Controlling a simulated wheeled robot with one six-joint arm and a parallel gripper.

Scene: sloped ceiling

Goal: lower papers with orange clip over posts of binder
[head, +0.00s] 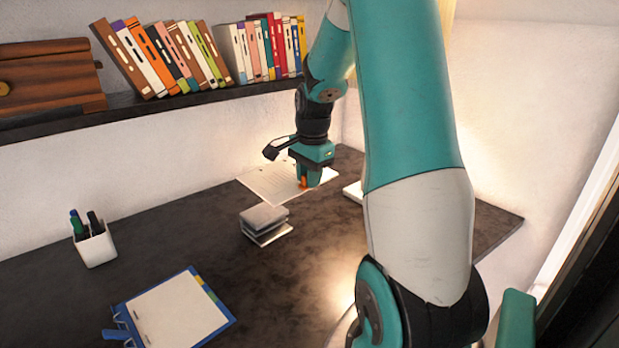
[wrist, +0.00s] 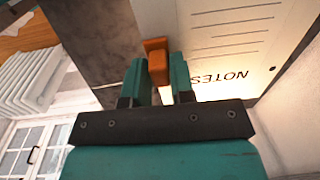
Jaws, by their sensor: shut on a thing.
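The papers (head: 268,183) are a white sheet with printed lines at the back of the dark desk. In the wrist view the papers (wrist: 225,45) show the word NOTES. An orange clip (head: 304,183) sits at their edge; it also shows in the wrist view (wrist: 157,62). My gripper (head: 308,180) is shut on the orange clip, with its fingers on either side (wrist: 158,75). I cannot tell whether the papers touch the desk. The blue binder (head: 222,326) lies open at the front left of the desk, with blue parts at its left edge.
A grey stack (head: 264,216) stands mid-desk, between papers and binder. A white pen cup (head: 96,247) stands at the left. A shelf (head: 130,109) with books runs above the desk. A white object (head: 353,191) is partly hidden behind my arm. The desk between cup and stack is clear.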

